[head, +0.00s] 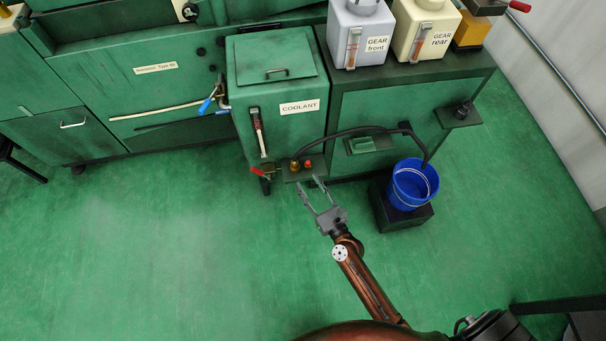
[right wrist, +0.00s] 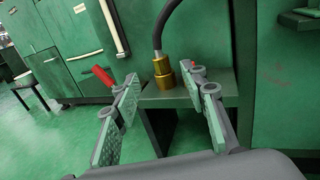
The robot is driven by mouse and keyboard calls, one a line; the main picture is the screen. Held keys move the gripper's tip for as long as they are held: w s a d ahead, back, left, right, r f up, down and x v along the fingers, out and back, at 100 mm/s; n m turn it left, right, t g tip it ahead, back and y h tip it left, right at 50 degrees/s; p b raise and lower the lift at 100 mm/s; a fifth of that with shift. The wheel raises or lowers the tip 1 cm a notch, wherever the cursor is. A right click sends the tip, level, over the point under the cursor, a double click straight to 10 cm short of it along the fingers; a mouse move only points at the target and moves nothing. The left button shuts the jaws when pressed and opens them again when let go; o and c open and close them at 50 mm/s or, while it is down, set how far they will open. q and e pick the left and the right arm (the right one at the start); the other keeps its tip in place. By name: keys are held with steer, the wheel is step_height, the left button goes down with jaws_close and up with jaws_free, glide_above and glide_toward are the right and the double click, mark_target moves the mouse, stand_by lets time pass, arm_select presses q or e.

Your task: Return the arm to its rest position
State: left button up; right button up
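My right gripper (head: 318,193) is open and empty in the head view, with its fingers spread toward the foot of the green coolant cabinet (head: 290,135). In the right wrist view its two fingers (right wrist: 165,108) stand wide apart with nothing between them. Beyond them a brass fitting (right wrist: 163,72) with a black hose sits on a small green shelf (right wrist: 225,84). The fingers look apart from the fitting. My right arm (head: 368,285) reaches up from the bottom of the head view. My left gripper is not in either view.
A blue bucket (head: 402,186) stands on a black block (head: 383,217) to the right, with the black hose (head: 350,130) leading to it. A red-handled valve (head: 259,172) sticks out low at the cabinet. The green floor (head: 170,250) to the left is clear.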

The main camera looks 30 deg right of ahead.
steer(key=shift+s, duration=0.65)
